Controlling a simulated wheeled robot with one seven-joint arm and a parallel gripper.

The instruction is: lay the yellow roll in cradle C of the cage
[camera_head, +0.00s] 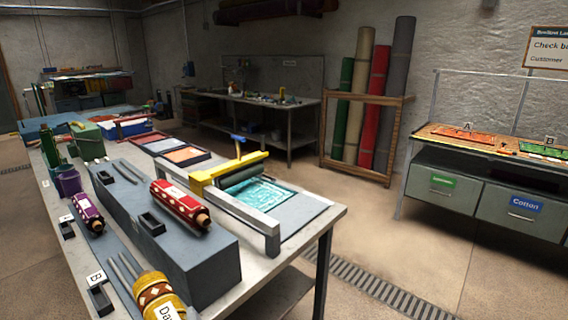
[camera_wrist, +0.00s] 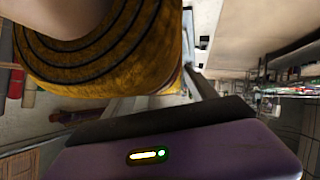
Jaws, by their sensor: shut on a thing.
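The yellow roll (camera_head: 160,293), patterned brown with a white label, is at the bottom edge of the head view, partly cut off. In the wrist view the yellow roll (camera_wrist: 140,45) fills the upper left, with its dark spiral end facing the camera. My gripper (camera_wrist: 155,120), purple with a dark pad and small lights, is shut on it; the fingertips are mostly hidden. My gripper does not show in the head view. A plate marked B (camera_head: 96,277) stands beside a dark cradle (camera_head: 100,300) left of the roll. No letter C is readable.
A red roll (camera_head: 180,205) lies on a blue-grey block (camera_head: 205,250); a purple roll (camera_head: 88,212) lies left of it. Thin grey rods (camera_head: 124,268) stand near the yellow roll. A yellow-framed press (camera_head: 240,180) stands behind. The bench's right front corner (camera_head: 330,212) is clear.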

